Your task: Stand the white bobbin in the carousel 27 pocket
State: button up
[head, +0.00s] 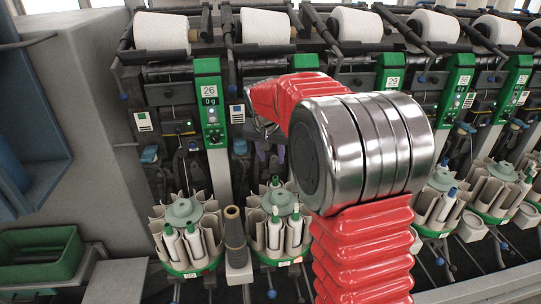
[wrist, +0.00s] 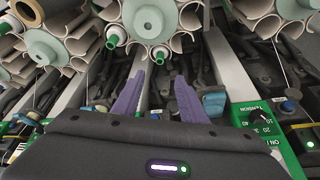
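My gripper (head: 271,160) is partly hidden behind my red arm in the head view. In the wrist view its two purple fingers (wrist: 162,78) stand apart, with nothing seen between them. I cannot tell which bobbin is the task's.
The panel marked 26 (head: 209,92) stands left, with another carousel (head: 183,212) below it. A dark cone (head: 235,228) stands between the two carousels. A green bin (head: 42,255) sits far left. More carousels (head: 498,187) line the right. A green panel with knobs (wrist: 265,120) is close right of my gripper.

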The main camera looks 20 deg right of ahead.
aim_at(275, 179)
jog(key=shift+w+d+f, duration=0.1)
jog(key=shift+w+f, duration=0.05)
jog(key=shift+w, duration=0.05)
jog(key=shift+f, duration=0.1)
jog(key=x, duration=1.3)
jog(key=shift+w+d+f, duration=0.15)
jog(key=shift+w+f, duration=0.05)
jog(key=shift+c, duration=0.3)
grip_shut()
jog(key=shift+r, duration=0.8)
dwell(0.5)
jog(key=shift+r, duration=2.1)
